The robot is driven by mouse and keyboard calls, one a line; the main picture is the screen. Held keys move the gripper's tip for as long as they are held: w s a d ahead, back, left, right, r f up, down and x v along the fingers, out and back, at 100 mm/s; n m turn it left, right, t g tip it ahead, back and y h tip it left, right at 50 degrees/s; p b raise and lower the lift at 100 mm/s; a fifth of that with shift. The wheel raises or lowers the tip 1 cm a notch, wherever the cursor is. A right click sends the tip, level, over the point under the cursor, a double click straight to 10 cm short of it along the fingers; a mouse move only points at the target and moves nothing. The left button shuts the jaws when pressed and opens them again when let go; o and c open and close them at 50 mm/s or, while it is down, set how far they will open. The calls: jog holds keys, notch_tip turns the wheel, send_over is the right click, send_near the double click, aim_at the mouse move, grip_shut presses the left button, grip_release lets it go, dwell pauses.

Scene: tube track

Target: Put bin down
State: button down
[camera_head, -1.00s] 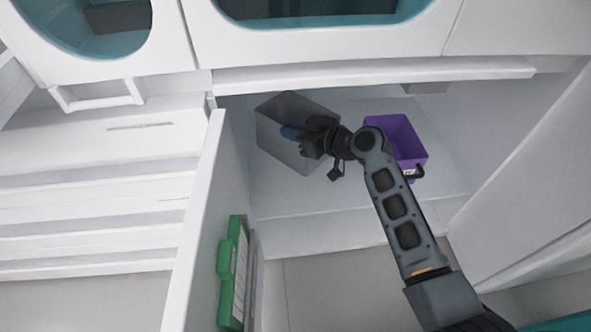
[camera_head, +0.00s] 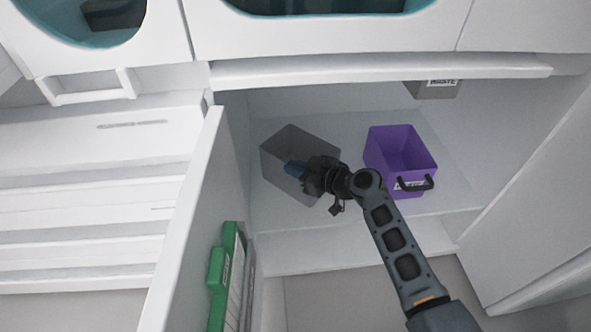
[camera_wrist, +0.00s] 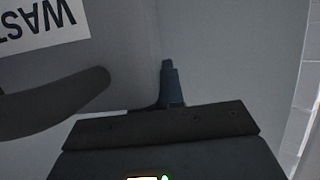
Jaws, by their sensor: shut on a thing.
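A grey bin (camera_head: 285,150) is inside the open white cabinet, left of the purple bin, in the head view. My gripper (camera_head: 300,170) is at its near right side and shut on it. In the wrist view the bin's grey wall (camera_wrist: 120,50) fills the left, with a dark curved handle (camera_wrist: 60,103) and a white label (camera_wrist: 40,25) reading part of "WASTE". A dark finger (camera_wrist: 170,85) of my gripper shows against the wall. Whether the bin's base touches the cabinet floor I cannot tell.
A purple bin (camera_head: 378,148) with a black handle stands to the right on the cabinet floor (camera_head: 345,135). The open white door (camera_head: 190,215) with green holders (camera_head: 228,265) is at left. Another grey labelled container (camera_head: 437,90) is at the back right.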

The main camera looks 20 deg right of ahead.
jog(key=c, duration=1.2)
grip_release()
jog(key=shift+c, duration=0.2)
jog(key=p+v, duration=0.3)
jog(key=v, duration=0.9)
